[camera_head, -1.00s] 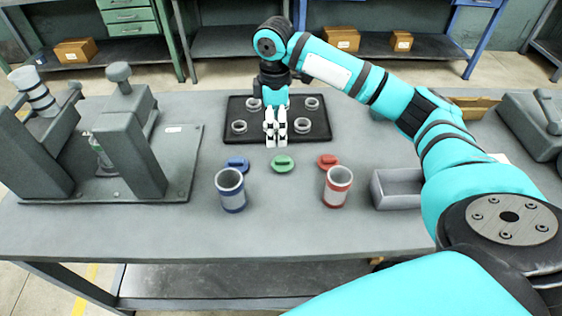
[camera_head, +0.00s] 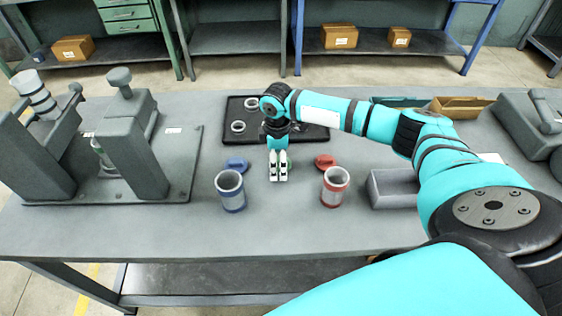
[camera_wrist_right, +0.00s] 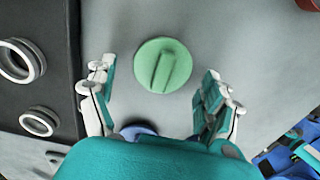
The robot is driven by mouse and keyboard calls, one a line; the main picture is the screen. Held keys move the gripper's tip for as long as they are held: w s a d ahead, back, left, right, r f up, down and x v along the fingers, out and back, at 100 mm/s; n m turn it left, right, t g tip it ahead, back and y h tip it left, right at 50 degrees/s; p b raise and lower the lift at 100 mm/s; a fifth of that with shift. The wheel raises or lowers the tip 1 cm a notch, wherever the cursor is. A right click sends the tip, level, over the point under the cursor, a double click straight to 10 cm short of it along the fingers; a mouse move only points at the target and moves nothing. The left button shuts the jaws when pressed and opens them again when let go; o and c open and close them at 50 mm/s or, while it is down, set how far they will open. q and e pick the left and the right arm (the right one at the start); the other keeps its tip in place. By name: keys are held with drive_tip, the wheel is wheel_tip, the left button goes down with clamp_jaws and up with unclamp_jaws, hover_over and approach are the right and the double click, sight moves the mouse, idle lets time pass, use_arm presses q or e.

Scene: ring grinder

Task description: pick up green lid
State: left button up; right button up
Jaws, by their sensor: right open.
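The green lid (camera_wrist_right: 163,65) is a round disc with a raised bar grip, lying on the grey table in the right wrist view. In the head view my right gripper (camera_head: 278,178) points down over the lid's spot and hides nearly all of it. In the right wrist view my right gripper (camera_wrist_right: 158,90) is open, with one finger on each side of the lid's lower edge and clear gaps on both sides. No contact with the lid shows. My left gripper is not in view.
A blue lid (camera_head: 236,164) and a red lid (camera_head: 325,161) lie either side. A blue-banded cup (camera_head: 231,192) and a red-banded cup (camera_head: 335,187) stand nearer. A black tray (camera_head: 228,138) with rings is behind, a grey bin (camera_head: 392,188) right, a grinder fixture (camera_head: 135,140) left.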

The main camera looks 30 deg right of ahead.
drive_tip(key=c, duration=0.9)
drive_tip(key=shift+o, duration=0.2)
